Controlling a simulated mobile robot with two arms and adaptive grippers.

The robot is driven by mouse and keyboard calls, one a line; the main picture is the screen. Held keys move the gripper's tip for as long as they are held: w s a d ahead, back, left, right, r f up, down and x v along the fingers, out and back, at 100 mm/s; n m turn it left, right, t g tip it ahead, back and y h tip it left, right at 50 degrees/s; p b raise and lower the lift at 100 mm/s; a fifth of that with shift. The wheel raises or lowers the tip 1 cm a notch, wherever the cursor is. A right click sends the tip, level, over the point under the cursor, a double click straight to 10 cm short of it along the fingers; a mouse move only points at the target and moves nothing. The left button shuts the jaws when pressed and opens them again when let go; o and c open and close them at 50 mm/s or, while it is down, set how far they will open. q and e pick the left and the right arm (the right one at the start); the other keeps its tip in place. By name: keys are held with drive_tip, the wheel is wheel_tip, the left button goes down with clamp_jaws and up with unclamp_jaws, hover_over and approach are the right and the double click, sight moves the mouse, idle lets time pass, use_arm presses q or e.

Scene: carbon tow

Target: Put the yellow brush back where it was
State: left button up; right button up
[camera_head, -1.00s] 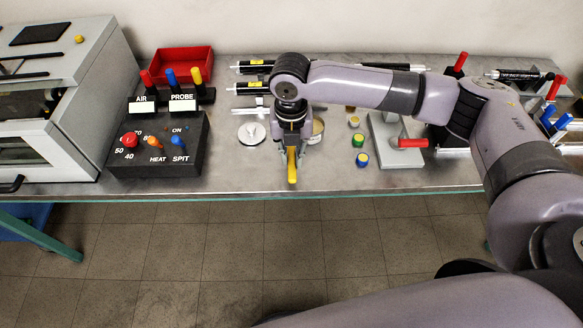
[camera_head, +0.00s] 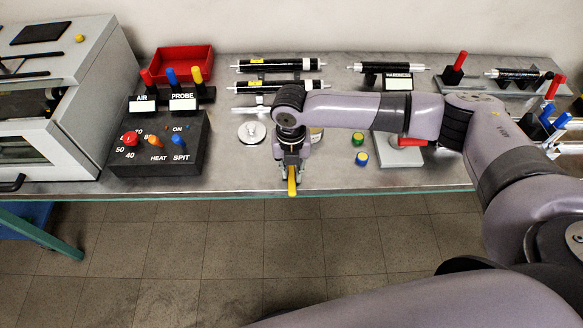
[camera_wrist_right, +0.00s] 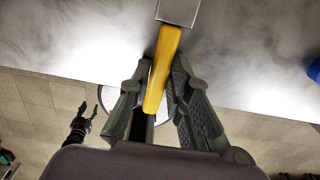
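The yellow brush (camera_head: 292,180) is in my right gripper (camera_head: 291,165) near the front edge of the bench, its yellow handle pointing toward the robot in the head view. In the right wrist view the right gripper's fingers (camera_wrist_right: 160,75) are on both sides of the yellow handle (camera_wrist_right: 160,85), and the brush's metal ferrule (camera_wrist_right: 179,11) shows beyond the fingertips. The bristles are out of view. My left gripper (camera_wrist_right: 90,108) shows small and dark at the left of the right wrist view, its fingers apart and empty; the head view does not show it.
A white round disc (camera_head: 251,132) lies left of the right gripper. A tin (camera_head: 316,134) behind the gripper is partly hidden by my arm. Small capped pots (camera_head: 360,158) and a red-handled lever plate (camera_head: 400,175) stand to the right. A control box (camera_head: 160,150) is left.

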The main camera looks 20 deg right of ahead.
sight(291, 174)
drive_tip(key=o, duration=0.4)
drive_tip(key=shift+c, duration=0.2)
wheel_tip(291, 174, up, 12)
drive_tip(key=b, duration=0.1)
drive_tip(key=shift+r, duration=0.2)
drive_tip(key=shift+a+f, duration=0.1)
idle(0.4)
